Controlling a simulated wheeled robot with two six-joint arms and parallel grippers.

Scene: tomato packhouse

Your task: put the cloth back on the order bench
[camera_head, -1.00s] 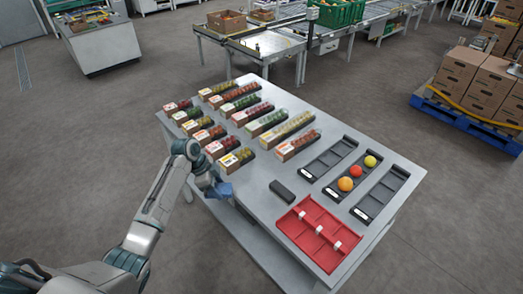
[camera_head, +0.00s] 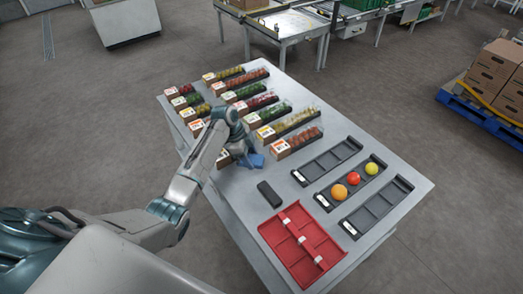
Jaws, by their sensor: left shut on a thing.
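The order bench (camera_head: 395,218) is a long grey table in the middle of the view. The blue cloth (camera_head: 257,161) is a small bunched piece at the tip of my left gripper (camera_head: 247,152). My left gripper is shut on it, over the bench top, between the packed tomato boxes and a small dark block. I cannot tell whether the cloth touches the bench top. The fingertips are partly hidden by the wrist. My right gripper is not in view.
Rows of packed tomato punnets (camera_head: 289,142) fill the far left of the bench. The dark block (camera_head: 269,194), a red divided tray (camera_head: 300,246) and black trays (camera_head: 327,160), one holding several round fruits, lie to the right. Small bare patches lie between.

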